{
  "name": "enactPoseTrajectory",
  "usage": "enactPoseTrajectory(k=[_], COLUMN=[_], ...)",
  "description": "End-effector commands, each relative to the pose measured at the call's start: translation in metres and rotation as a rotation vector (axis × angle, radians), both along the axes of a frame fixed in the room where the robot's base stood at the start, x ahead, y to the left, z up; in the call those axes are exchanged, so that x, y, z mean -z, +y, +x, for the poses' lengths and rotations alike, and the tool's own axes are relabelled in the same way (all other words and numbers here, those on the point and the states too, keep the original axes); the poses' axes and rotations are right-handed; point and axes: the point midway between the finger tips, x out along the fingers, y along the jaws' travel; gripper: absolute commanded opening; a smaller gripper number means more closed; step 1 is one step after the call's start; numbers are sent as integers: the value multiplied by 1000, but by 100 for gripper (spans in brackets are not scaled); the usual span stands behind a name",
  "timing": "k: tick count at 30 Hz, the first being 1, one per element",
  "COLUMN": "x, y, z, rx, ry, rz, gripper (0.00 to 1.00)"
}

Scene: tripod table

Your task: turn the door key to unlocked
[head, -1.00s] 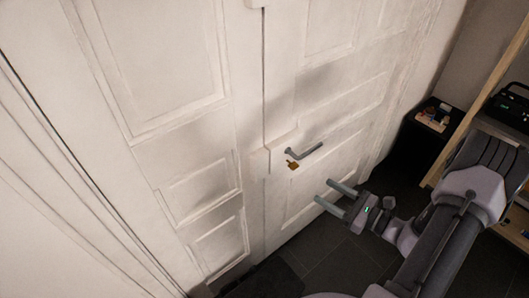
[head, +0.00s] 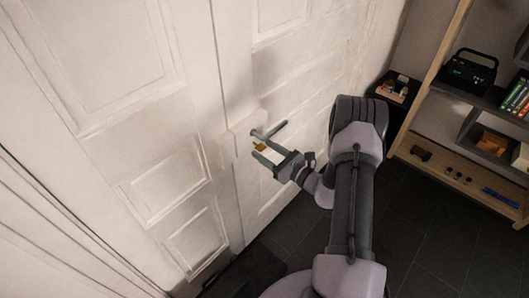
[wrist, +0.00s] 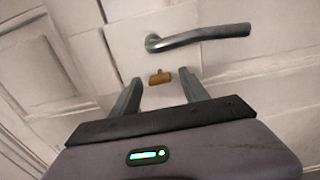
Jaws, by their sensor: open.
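The brass door key (head: 260,147) sits in the lock of the white door (head: 286,185), just below the grey lever handle (head: 279,127). In the wrist view the key (wrist: 160,77) shows as a flat bow lying roughly level, under the handle (wrist: 205,36). My gripper (head: 256,144) is open, with its two fingers pointing at the door on either side of the key in the head view. In the wrist view the fingertips (wrist: 159,76) flank the key with a gap on each side. I see no contact with the key. The lock's inner state is hidden.
A wooden shelf (head: 455,165) with a black radio (head: 468,70) and books stands at the right. A small dark stand (head: 398,90) with items is by the wall. The dark tiled floor (head: 400,225) is clear between. A dark mat (head: 262,262) lies by the door.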

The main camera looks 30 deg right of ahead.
Motion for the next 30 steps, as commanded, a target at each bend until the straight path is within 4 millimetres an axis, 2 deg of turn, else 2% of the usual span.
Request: enactPoseTrajectory(k=[3, 10, 11, 18, 30], x=[0, -1, -1, 0, -1], y=[2, 2, 2, 2, 2], z=[6, 7, 7, 6, 6], rx=[0, 0, 0, 0, 0], ry=[-1, 0, 0, 0, 23], rz=[1, 1, 1, 1, 61], gripper=[53, 53, 49, 2, 0])
